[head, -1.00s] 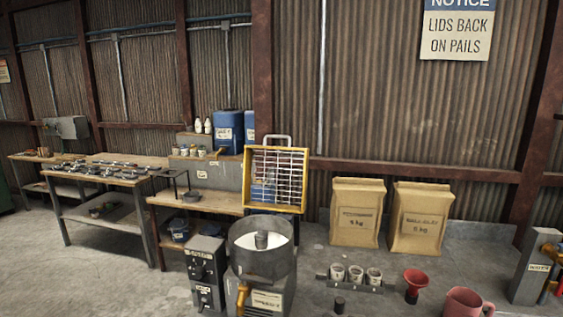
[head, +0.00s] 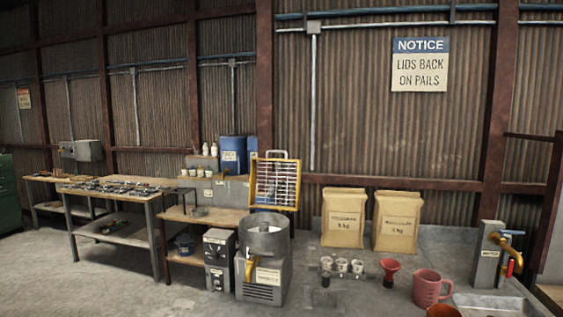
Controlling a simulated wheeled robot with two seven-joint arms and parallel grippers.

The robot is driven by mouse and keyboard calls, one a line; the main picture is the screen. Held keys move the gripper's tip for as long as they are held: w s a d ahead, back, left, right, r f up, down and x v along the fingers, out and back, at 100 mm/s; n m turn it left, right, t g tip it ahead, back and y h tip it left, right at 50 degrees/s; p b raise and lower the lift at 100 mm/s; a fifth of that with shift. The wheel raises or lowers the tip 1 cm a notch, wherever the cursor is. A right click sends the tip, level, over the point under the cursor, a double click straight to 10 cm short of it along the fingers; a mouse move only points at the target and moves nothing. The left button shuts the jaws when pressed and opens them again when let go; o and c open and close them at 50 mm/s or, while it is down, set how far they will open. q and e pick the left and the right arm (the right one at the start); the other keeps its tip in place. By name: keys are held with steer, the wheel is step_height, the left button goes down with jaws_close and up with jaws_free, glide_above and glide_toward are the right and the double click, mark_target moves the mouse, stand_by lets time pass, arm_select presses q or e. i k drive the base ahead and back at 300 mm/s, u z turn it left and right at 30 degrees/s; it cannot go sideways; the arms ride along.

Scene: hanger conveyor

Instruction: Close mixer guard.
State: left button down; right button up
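The mixer (head: 263,275) is a grey box with a round metal bowl (head: 264,241) on top and a brass-coloured tap on its front. Its guard (head: 275,184) is a yellow frame with a wire grid and a grey handle on its top edge. The guard stands raised, close to upright, behind the bowl, so the bowl is uncovered. A grey control box (head: 219,260) stands just left of the mixer. Neither of my grippers shows in the head view.
Two paper bags (head: 343,217) stand behind right. Small cups (head: 342,264), a red funnel (head: 390,271), a pink jug (head: 429,288) and a water tap post (head: 489,255) are right of the mixer. A bench (head: 110,192) with metal parts stands left. Bare surface lies between mixer and cups.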

mark_target(252, 188)
steer(key=k, duration=0.8)
steer(key=u, duration=1.2)
steer(key=i, duration=5.7)
steer(key=z, duration=4.4)
steer(key=i, duration=0.5)
steer(key=z, duration=0.05)
